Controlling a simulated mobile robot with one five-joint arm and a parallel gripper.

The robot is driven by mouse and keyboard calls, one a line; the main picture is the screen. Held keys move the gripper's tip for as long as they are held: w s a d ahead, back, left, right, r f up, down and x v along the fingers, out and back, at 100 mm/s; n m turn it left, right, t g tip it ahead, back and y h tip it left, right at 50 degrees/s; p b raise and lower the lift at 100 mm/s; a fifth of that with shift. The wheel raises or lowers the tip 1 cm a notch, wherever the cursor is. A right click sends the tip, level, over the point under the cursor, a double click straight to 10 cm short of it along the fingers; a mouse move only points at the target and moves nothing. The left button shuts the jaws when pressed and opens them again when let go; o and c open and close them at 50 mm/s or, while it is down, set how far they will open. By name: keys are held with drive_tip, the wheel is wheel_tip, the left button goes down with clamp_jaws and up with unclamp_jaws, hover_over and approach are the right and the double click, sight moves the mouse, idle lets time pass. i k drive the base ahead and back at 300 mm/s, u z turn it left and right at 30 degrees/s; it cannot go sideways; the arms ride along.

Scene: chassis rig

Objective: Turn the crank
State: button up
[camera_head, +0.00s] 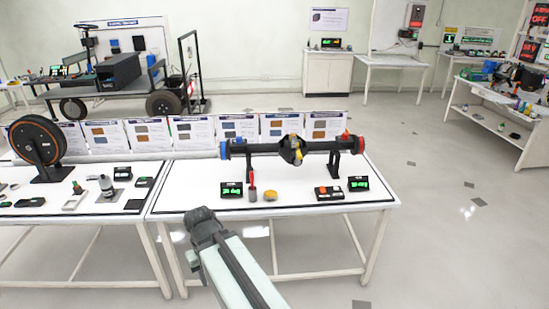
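A black axle rig (262,149) stands on the white table on two dark supports. It has a blue end at the left, a yellow part (296,150) at the middle and a red part (346,134) near the right end. I cannot make out for sure which part is the crank. A small upright red-handled piece (252,183) stands on the table below the rig's left side. My gripper (203,216) is dark, at the end of my pale arm, over the table's front left edge. It is apart from the rig. Its fingers are too unclear to tell open from shut.
A tan round piece (270,195), small displays (231,190) and a button box (328,193) sit on the table (300,203). A left table (75,212) holds a wheel (37,140). Upright cards line the back. The floor (450,230) at right is clear.

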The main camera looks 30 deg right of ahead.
sight(297, 162)
drive_tip(key=u, duration=0.35)
drive_tip(key=i, duration=1)
drive_tip(key=z, duration=0.1)
